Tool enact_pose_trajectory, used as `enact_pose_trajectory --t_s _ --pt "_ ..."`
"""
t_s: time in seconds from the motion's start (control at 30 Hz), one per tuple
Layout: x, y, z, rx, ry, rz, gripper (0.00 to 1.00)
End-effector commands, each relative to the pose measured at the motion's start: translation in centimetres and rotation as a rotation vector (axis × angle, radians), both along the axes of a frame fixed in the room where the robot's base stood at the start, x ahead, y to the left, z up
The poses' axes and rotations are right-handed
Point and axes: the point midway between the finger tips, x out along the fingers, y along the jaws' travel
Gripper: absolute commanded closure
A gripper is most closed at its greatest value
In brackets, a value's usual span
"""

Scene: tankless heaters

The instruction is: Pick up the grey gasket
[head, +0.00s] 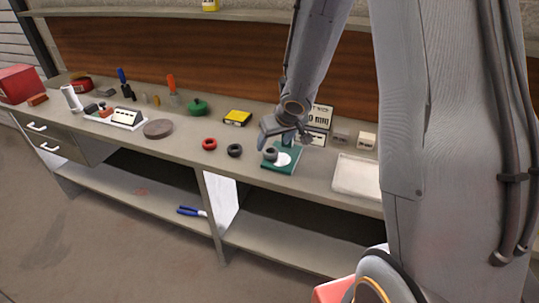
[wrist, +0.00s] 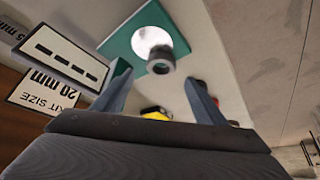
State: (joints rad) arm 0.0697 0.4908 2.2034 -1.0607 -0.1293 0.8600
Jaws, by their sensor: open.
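The grey gasket (head: 270,154) is a thick dark-grey ring at the white disc of a green square plate (head: 284,167) on the bench. It also shows in the wrist view (wrist: 161,64), beyond and roughly between my fingertips, overlapping the edge of the white disc. My gripper (head: 284,136) is open and empty, above the plate. Both fingers of my gripper (wrist: 157,78) show in the wrist view, apart from each other. I cannot tell the exact gap between fingers and gasket.
A black ring (head: 234,150) and a red ring (head: 209,144) lie left of the plate. A kit-size sign (head: 319,117) and small grey blocks (head: 341,136) stand behind. A pale tray (head: 356,175) is close on the right.

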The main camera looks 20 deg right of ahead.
Motion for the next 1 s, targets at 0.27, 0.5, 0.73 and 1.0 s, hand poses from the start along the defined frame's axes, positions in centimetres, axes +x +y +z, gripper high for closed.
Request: enact_pose_trajectory --t_s 0.27,0.5,0.73,1.0 --pt "1.2 0.3 -3.3 0.0 0.002 -0.001 0.35" --pt "1.9 0.4 -4.2 0.0 0.0 -0.001 0.35" --pt "1.9 0.4 -4.1 -0.001 0.001 0.0 0.52" --pt "1.9 0.4 -4.1 -0.001 0.001 0.0 0.83"
